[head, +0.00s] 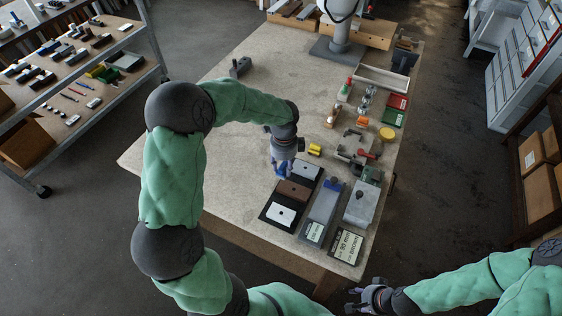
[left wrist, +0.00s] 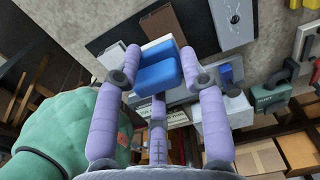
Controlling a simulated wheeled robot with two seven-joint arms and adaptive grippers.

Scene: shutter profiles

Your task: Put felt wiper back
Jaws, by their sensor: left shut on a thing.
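My left gripper (head: 281,165) is shut on a blue block, which I take to be the felt wiper (left wrist: 158,68). The wiper shows between the fingers in the left wrist view, and in the head view it is mostly hidden by the hand. The gripper is over the far left part of a black board (head: 266,213) that carries a white pad (head: 281,214), a brown pad (head: 294,190) and a grey pad (head: 307,168). I cannot tell whether the wiper touches anything. My right gripper (head: 359,298) looks open and empty, off the table's near right edge.
Right of the board lie a grey strip (head: 322,207) with a blue end and a grey block (head: 361,205). Clamps, a yellow disc (head: 387,134) and trays line the right side.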

